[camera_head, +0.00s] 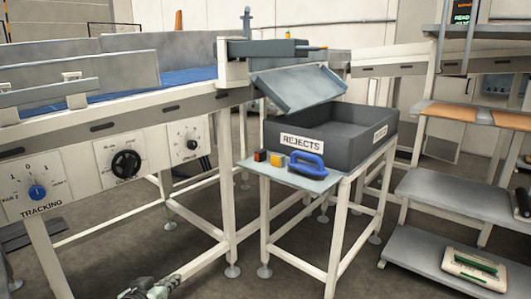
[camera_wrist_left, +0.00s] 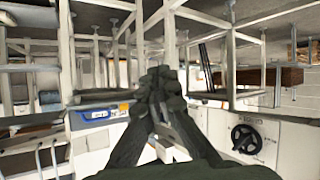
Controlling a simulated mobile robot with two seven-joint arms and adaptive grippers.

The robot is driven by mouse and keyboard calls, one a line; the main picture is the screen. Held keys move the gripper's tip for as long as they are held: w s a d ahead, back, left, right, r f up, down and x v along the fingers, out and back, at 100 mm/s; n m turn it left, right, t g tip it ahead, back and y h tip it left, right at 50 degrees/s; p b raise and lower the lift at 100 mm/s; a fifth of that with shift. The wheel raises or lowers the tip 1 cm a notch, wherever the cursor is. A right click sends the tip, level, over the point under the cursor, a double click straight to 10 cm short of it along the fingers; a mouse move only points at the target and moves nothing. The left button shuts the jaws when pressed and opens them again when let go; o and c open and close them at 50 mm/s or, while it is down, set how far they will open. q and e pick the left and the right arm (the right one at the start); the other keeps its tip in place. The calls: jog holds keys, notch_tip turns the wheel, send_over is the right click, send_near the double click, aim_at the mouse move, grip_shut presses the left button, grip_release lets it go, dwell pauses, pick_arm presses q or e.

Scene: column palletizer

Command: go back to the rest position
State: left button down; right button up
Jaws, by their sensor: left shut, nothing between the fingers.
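My left gripper (camera_head: 150,288) shows at the bottom edge of the head view, low in front of the conveyor frame, with most of it cut off. In the left wrist view its dark fingers (camera_wrist_left: 158,78) come together at the tips, shut with nothing between them. It is clear of the conveyor and the side table in the head view. My right gripper is in neither view.
The conveyor (camera_head: 110,115) with its knob panel stands left. A small table (camera_head: 335,172) holds the grey REJECTS bin (camera_head: 350,130) and a blue-handled tool (camera_head: 306,164). Shelves (camera_head: 445,205) stand right. Open floor (camera_head: 120,240) lies under the conveyor.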

pick_arm(q)
jog(key=s+a+f+g+y, duration=0.1)
jog(key=s+f+g, duration=0.2)
jog(key=s+f, duration=0.4)
jog(key=s+a+f+m+g+y, duration=0.1)
jog(key=s+a+f+g, duration=0.1)
jog(key=s+f, duration=0.5)
jog(key=s+a+f+m+g+y, duration=0.1)
jog(key=s+f+g, duration=0.3)
jog(key=s, duration=1.1)
notch_tip(320, 180, down, 3)
jog(key=shift+s+a+r, duration=0.1)
jog(key=shift+s+a, duration=0.1)
jog(key=shift+s, duration=0.1)
